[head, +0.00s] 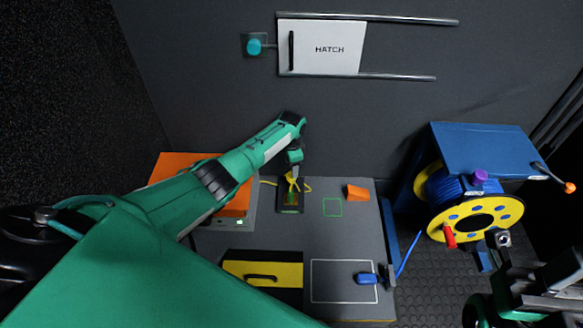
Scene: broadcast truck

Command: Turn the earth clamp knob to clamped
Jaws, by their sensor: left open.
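The earth clamp appears to be the small dark block (290,207) on the grey bench top, with a green patch on its face and a yellow-green lead beside it. My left gripper (292,182) points down right over its far end and is open. The knob is mostly hidden under the gripper, so I cannot tell its setting or whether the fingers touch it. My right gripper (497,242) is partly visible at the lower right, near the cable reel and well away from the clamp; its jaws are unclear.
An orange-topped box (232,203) stands left of the clamp, partly behind my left arm. An orange wedge (357,192), a blue connector (367,279) and a yellow drawer front (262,272) lie around the bench. A yellow-blue cable reel (475,217) stands right. A hatch (322,58) is on the wall.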

